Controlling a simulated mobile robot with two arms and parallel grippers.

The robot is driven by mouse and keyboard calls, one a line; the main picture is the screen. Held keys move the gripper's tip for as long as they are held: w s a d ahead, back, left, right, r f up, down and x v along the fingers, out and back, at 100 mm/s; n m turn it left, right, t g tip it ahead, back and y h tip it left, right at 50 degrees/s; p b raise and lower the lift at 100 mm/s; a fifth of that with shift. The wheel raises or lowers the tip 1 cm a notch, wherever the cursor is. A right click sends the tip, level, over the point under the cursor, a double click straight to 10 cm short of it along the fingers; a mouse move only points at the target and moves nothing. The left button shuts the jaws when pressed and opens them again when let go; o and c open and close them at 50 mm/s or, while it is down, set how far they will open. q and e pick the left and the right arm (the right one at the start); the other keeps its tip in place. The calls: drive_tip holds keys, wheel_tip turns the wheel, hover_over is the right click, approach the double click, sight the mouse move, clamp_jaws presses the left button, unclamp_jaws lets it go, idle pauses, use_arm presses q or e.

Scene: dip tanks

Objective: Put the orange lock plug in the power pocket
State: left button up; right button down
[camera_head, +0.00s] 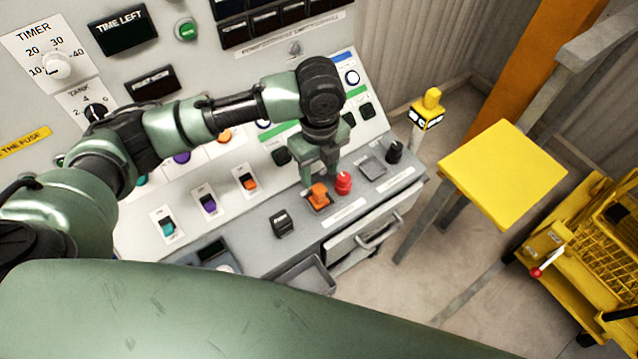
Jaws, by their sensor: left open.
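The orange lock plug (319,196) sits on the grey ledge of the control panel, on or in a dark square seat. My left gripper (320,178) points down just above and behind it, its two fingers apart with nothing between them. I cannot tell whether a fingertip touches the plug. An empty grey square pocket (372,168) lies farther right on the ledge; its label is too small to read, so I cannot tell which pocket is the power pocket. My right gripper is not in view.
A red plug (344,183) stands close to the right of the orange one. A black knob (394,152) is at the ledge's right end, a black switch (282,223) to the left. A yellow stool (503,174) stands to the right.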

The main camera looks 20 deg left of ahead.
sight(319, 189)
use_arm(q)
drive_tip(key=shift+r, duration=2.1)
